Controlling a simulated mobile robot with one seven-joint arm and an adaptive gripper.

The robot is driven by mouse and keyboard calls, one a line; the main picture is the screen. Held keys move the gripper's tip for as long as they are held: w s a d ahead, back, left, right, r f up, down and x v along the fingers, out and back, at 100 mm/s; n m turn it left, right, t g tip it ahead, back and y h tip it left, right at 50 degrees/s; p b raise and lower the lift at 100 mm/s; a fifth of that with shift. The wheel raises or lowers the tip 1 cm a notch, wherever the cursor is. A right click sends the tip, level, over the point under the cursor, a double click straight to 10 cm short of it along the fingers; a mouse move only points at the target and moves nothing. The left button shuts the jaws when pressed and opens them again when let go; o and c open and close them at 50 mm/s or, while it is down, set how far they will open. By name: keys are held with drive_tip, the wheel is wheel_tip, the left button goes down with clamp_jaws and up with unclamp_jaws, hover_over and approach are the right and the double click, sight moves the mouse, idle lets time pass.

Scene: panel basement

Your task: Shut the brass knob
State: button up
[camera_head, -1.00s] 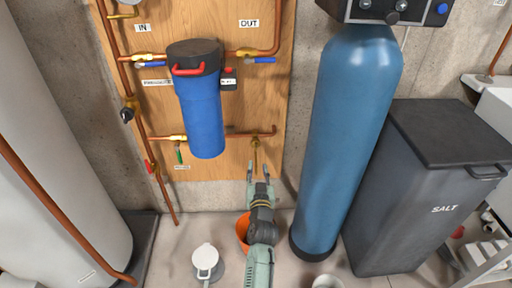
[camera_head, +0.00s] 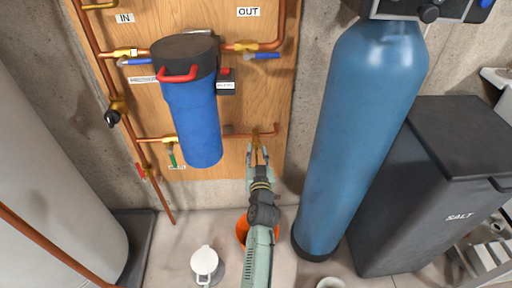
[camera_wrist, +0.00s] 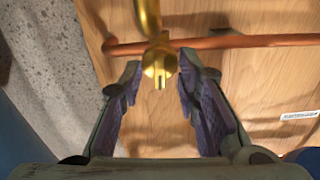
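The brass knob (camera_wrist: 160,64) has a slotted end and sits on brass fittings at the copper pipe in the wrist view. In the head view the brass fitting (camera_head: 256,133) is at the lower right of the wooden panel, small and partly covered by my gripper. My gripper (camera_head: 258,150) points up at it from below. In the wrist view my gripper (camera_wrist: 158,78) is open, with one finger on each side of the knob's end. Gaps show between the knob and both fingers. I cannot tell the knob's turn position.
A blue filter housing (camera_head: 194,122) hangs left of my gripper. A tall blue tank (camera_head: 362,130) stands close on the right, beside a dark salt bin (camera_head: 415,200). An orange bucket (camera_head: 242,230) is under my arm, and a white lidded jug (camera_head: 204,262) stands on the floor.

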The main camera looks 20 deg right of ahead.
clamp_jaws()
idle(0.4)
